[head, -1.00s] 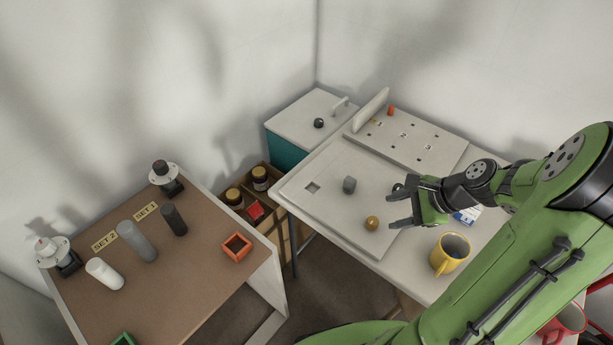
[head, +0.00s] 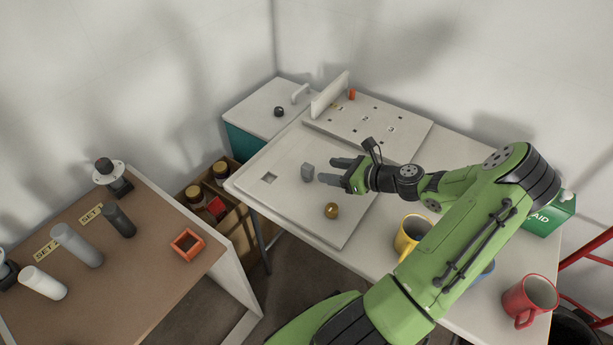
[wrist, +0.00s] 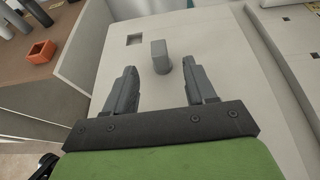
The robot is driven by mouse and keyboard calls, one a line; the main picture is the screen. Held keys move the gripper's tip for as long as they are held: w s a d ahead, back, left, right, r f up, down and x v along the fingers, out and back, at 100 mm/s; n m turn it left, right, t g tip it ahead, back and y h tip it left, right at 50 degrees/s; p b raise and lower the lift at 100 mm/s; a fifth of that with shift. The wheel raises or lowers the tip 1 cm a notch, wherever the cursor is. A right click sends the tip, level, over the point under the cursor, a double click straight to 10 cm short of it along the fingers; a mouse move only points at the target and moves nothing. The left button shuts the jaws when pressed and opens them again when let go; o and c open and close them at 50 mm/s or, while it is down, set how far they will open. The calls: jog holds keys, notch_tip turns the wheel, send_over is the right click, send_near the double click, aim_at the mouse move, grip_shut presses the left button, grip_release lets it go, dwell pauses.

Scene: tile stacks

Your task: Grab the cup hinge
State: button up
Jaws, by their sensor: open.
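Nothing in view is plainly a cup hinge. A yellow mug (head: 404,243) stands on the white table, partly behind my arm; a red mug (head: 527,298) with its handle showing stands at the right. A small grey block (head: 307,172) stands upright on the light board. My gripper (head: 331,170) is open and empty, its fingers pointing at the grey block. In the wrist view the block (wrist: 160,56) is just beyond and between the fingertips of my gripper (wrist: 160,76), apart from both.
A raised panel with slots (head: 375,125) is behind. A green first-aid box (head: 550,215) stands right. The brown table (head: 130,260) holds cylinders and an orange square frame (head: 187,244).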

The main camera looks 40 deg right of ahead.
aim_at(310, 167)
jog(key=b+x, duration=0.3)
jog(key=x, duration=0.4)
jog(key=shift+w+a, duration=0.1)
jog(key=shift+a, duration=0.05)
jog(key=shift+r, duration=0.1)
grip_shut()
jog(key=shift+r, duration=0.1)
